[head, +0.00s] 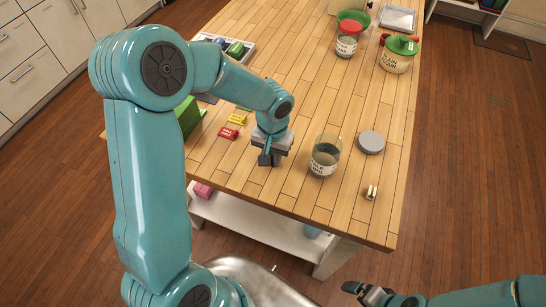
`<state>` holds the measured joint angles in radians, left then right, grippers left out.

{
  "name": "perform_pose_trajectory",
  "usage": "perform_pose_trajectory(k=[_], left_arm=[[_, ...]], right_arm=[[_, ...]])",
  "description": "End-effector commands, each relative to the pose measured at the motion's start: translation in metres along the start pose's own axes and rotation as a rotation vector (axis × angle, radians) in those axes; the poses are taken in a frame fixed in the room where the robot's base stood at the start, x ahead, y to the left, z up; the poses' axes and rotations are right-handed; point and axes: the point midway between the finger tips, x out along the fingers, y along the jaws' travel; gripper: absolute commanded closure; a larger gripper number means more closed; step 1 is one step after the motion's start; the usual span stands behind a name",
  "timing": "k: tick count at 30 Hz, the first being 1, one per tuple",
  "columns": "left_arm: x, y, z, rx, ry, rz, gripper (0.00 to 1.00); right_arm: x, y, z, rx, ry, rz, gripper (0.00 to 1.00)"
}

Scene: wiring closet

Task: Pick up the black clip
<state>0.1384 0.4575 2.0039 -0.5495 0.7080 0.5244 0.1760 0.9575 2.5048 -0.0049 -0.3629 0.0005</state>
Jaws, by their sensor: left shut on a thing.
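My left gripper (269,157) points down over the wooden table, left of the glass jar. It is shut on a small dark thing at its fingertips, which looks like the black clip (266,160). The fingers hide part of it, and I cannot tell whether it touches the table top. No other black clip shows. My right gripper (365,292) is low at the bottom right, off the table and far from the clip; I cannot tell whether it is open.
A red clip (227,132) and a yellow clip (237,119) lie left of my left gripper. A glass jar (325,157), a grey lid (371,142) and a cream clip (371,192) are to its right. A flour canister (398,56) stands farther back. The table's middle is clear.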

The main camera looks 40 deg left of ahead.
Motion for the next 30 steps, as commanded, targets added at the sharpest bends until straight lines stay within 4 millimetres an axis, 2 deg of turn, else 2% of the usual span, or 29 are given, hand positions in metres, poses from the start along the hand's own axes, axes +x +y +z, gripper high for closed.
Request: perform_pose_trajectory(k=[5,10,14,18,24,30], left_arm=[[-0.006,0.0,-0.001,-0.001,0.003,0.0,1.0],[-0.03,0.0,-0.002,0.0,0.007,0.001,1.0],[-0.064,0.001,-0.002,0.0,0.01,0.002,1.0],[-0.11,0.0,-0.002,-0.001,0.01,0.002,1.0],[-0.164,0.0,-0.001,0.0,0.006,0.001,1.0],[-0.194,0.0,-0.001,0.001,0.003,0.001,1.0]], right_arm=[[0.001,0.0,0.0,0.0,0.0,0.0,0.0],[0.002,0.001,0.0,0.0,0.0,0.0,0.0],[0.004,0.002,0.0,0.0,0.0,0.0,0.0],[0.006,0.002,0.0,0.0,0.0,0.0,0.0],[0.007,0.002,0.0,0.0,0.0,0.0,0.0],[0.006,0.002,0.0,0.0,0.0,0.0,0.0]])
